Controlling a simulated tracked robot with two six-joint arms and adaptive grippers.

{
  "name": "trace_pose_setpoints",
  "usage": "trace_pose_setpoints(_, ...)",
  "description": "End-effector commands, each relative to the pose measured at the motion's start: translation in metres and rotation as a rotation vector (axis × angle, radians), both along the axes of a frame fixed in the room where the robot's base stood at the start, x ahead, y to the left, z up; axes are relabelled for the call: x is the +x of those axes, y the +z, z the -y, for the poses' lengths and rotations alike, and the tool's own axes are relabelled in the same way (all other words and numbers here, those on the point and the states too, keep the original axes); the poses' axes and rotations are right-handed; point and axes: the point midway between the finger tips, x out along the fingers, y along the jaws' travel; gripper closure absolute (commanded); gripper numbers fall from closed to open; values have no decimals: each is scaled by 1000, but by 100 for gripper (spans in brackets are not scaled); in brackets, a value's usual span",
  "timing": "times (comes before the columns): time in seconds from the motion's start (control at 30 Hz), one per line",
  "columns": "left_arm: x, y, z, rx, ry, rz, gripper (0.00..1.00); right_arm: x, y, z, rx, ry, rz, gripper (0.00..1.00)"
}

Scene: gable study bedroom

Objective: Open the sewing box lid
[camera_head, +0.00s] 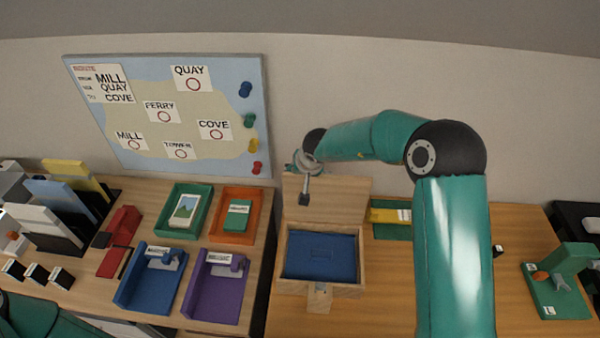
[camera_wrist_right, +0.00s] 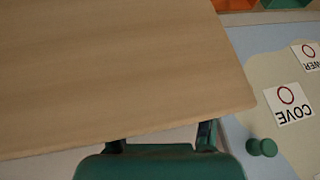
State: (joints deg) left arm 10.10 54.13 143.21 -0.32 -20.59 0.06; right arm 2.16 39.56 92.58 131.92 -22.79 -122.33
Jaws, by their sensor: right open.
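The wooden sewing box (camera_head: 350,290) stands on the desk in the middle of the head view, with a blue inside showing. Its lid (camera_head: 335,200) is raised at the back edge, well up from the opening. A small latch tab (camera_head: 317,299) hangs at the box front. My right gripper (camera_head: 305,190) is at the lid's upper left in the head view. In the right wrist view, my open right gripper (camera_wrist_right: 162,138) is at the edge of the wooden lid (camera_wrist_right: 110,70); contact cannot be told. My left gripper is out of view.
Green, orange, blue and purple trays (camera_head: 212,308) lie left of the box. A map board (camera_head: 110,130) leans on the wall behind. A yellow-and-green item (camera_head: 390,216) lies right of the box, partly behind my right arm. A green device (camera_head: 560,285) stands at far right.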

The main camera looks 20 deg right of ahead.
Motion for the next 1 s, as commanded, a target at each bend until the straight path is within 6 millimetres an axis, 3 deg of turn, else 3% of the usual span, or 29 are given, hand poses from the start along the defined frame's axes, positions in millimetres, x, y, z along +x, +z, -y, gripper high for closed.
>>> trace_pose_setpoints(0.6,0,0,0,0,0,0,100,-51,92,-1,-1,-3,8,40)
trace_pose_setpoints(1.0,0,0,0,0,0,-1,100,-59,103,-1,-1,-2,5,40)
